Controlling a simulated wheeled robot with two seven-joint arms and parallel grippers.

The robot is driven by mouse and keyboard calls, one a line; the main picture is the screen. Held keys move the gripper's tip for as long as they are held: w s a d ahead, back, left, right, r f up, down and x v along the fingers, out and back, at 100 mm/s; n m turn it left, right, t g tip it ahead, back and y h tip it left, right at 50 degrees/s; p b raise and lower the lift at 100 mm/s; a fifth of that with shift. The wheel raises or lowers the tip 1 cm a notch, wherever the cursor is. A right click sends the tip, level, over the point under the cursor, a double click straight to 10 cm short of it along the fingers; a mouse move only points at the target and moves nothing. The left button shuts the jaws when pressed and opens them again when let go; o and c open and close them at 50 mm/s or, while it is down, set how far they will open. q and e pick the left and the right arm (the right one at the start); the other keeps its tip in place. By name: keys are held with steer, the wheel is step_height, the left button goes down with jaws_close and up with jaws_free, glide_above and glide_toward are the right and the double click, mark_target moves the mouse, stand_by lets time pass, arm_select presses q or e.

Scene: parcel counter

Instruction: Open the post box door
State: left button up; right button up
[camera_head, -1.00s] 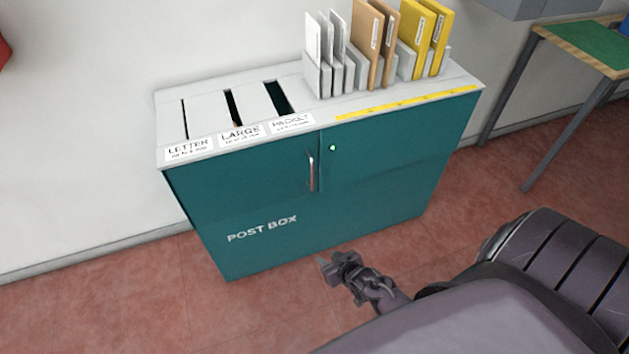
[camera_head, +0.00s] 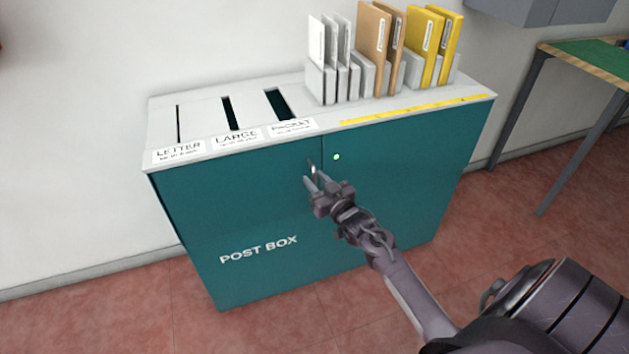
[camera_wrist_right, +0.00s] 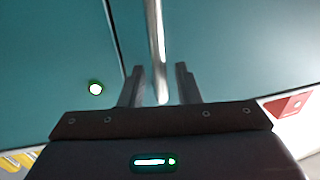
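The teal post box (camera_head: 400,190) stands against the wall, its left door (camera_head: 235,210) marked POST BOX and flush with the front. The vertical metal handle (camera_head: 311,166) is by that door's right edge, largely hidden behind my gripper in the head view. My right gripper (camera_head: 313,176) is open at the handle. In the right wrist view the handle (camera_wrist_right: 157,50) runs down between the two apart fingers (camera_wrist_right: 160,86), with a gap visible on each side. My left gripper is not in view.
A small green light (camera_head: 336,157) is on the panel right of the door seam. On the white top (camera_head: 300,112) are several slots and racks of envelopes. A green-topped table (camera_head: 590,60) stands at right. Red floor is clear in front.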

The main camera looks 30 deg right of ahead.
steer(key=shift+w, duration=0.55)
steer(key=shift+c, duration=0.3)
jaws_close()
steer(key=shift+s, duration=0.15)
